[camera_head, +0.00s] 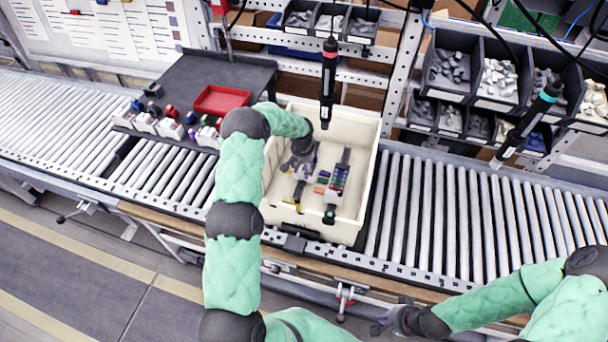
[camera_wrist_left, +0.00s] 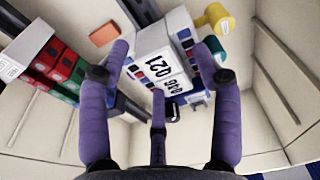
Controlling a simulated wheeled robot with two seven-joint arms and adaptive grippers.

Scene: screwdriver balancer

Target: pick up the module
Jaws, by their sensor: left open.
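In the left wrist view a white module (camera_wrist_left: 152,72) with printed labels lies between the three purple fingers of my left gripper (camera_wrist_left: 163,72). The fingers are spread around it, and I cannot tell whether any touches it. In the head view my left gripper (camera_head: 300,165) reaches down into a cream bin (camera_head: 370,165) and largely hides what is beneath it. A strip of red, green and dark modules (camera_head: 337,180) lies in the bin to its right. My right gripper (camera_head: 390,322) is at the lower right, away from the bin, its fingers unclear.
A black-and-red screwdriver (camera_head: 328,82) hangs over the bin's back; another (camera_head: 528,125) hangs at the right. A red tray (camera_head: 221,99) is on the dark shelf left of the bin. Roller conveyor (camera_head: 470,215) runs both sides. Parts bins (camera_head: 462,70) stand behind.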

